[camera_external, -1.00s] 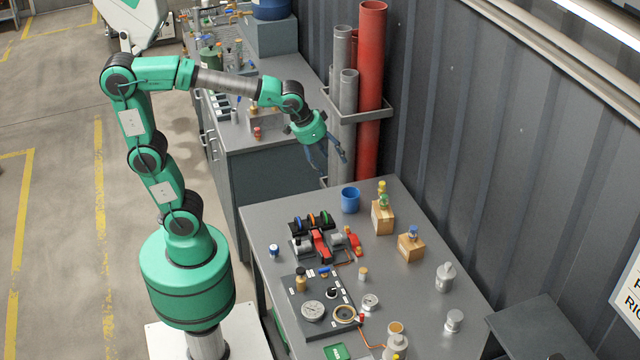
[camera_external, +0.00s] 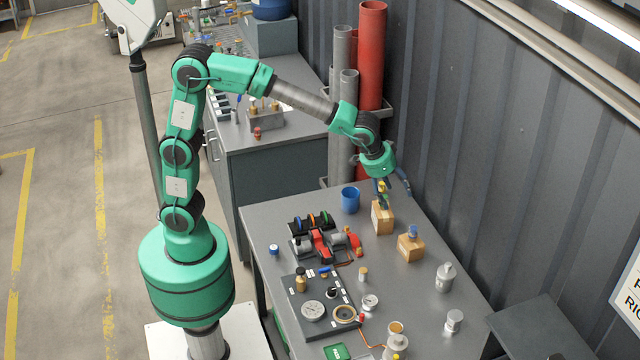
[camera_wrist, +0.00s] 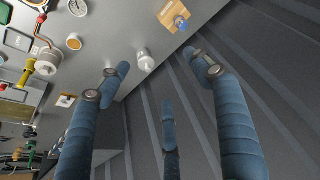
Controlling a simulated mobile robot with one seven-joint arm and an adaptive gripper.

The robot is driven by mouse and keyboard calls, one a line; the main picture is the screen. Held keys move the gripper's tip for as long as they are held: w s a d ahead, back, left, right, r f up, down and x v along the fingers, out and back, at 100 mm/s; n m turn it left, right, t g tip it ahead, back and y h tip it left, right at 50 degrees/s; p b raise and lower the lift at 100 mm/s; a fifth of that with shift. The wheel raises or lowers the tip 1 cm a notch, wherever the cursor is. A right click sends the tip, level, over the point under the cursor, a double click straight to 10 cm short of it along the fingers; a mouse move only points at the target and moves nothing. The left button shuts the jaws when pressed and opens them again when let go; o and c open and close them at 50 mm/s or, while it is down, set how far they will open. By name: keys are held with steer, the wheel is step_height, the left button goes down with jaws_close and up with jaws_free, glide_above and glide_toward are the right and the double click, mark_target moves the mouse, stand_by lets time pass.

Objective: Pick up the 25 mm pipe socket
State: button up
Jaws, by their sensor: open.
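I cannot tell for sure which part is the 25 mm pipe socket. A light grey fitting (camera_external: 445,278) stands upright near the right side of the table, and a shorter one (camera_external: 453,321) stands nearer the front. A pale fitting (camera_wrist: 146,62) also shows in the wrist view, beyond the spread fingers. My gripper (camera_external: 393,188) is above the back right of the table, beside and over the rear cardboard box, apart from both grey fittings. In the wrist view its blue fingers (camera_wrist: 160,80) are spread with nothing between them.
The rear cardboard box (camera_external: 382,218) carries small yellow and green parts close to my gripper. Another box (camera_external: 410,248) has a blue part on top. A blue cup (camera_external: 350,200) stands at the back. The ribbed wall (camera_external: 500,180) runs along the right.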

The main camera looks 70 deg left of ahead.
steer(key=w+d+f+p, duration=0.1)
steer(key=w+d+f, duration=0.25)
steer(key=d, duration=0.45)
steer(key=w+d+f, duration=0.3)
steer(key=d+f, duration=0.2)
steer(key=d, duration=0.3)
steer(key=p, duration=0.1)
glide_toward(455, 315)
step_height(455, 315, up, 3)
steer(key=shift+s+r+m, duration=0.2)
steer(key=shift+s+m, duration=0.1)
steer(key=shift+s, duration=0.15)
steer(key=shift+f, duration=0.1)
steer(key=shift+x, duration=4.25)
steer(key=shift+b+x, duration=0.4)
steer(key=shift+x, duration=2.2)
